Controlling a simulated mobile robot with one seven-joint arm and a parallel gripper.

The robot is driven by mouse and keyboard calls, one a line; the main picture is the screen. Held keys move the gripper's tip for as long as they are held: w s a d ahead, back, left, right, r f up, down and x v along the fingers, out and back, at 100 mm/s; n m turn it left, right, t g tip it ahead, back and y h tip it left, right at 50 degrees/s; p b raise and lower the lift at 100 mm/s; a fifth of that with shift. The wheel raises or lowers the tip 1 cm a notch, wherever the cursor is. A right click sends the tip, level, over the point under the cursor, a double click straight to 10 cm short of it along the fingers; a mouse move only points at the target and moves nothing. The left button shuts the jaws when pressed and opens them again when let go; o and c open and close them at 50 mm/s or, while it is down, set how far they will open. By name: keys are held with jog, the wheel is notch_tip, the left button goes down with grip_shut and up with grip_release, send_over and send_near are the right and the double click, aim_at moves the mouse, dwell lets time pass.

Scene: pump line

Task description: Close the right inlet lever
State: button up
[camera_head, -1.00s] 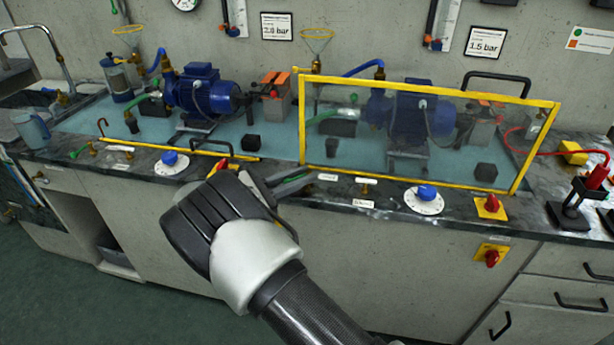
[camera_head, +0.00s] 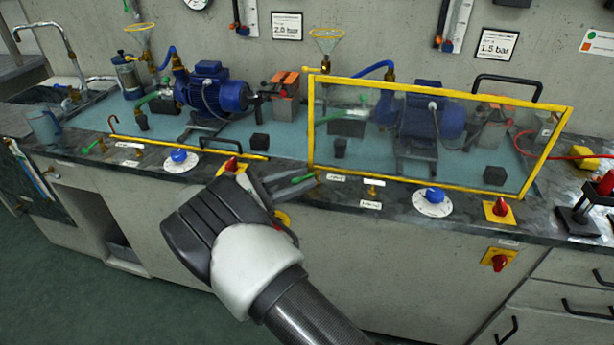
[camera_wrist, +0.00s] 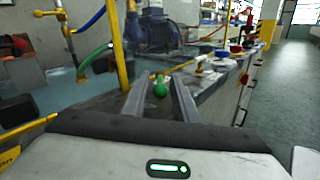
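The right inlet lever, with a green grip (camera_head: 303,179), stands at the front of the counter, just left of the clear yellow-framed guard. Its green end (camera_wrist: 160,87) shows between my two fingers in the wrist view. My gripper (camera_head: 292,181) is open around the lever at counter height. In the wrist view, my gripper (camera_wrist: 163,84) has gaps between the green end and both fingers. The lever's base and exact angle are partly hidden by the fingers in the head view.
The yellow-framed guard (camera_head: 440,86) rises close behind my fingers. A blue knob (camera_head: 434,195) and a red switch (camera_head: 500,208) sit farther right on the counter. A red switch (camera_head: 232,164) and a blue knob (camera_head: 179,156) lie to the left. Floor in front is clear.

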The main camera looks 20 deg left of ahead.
jog(key=p+v, duration=0.1)
jog(key=v, duration=1.4)
jog(key=shift+c, duration=0.6)
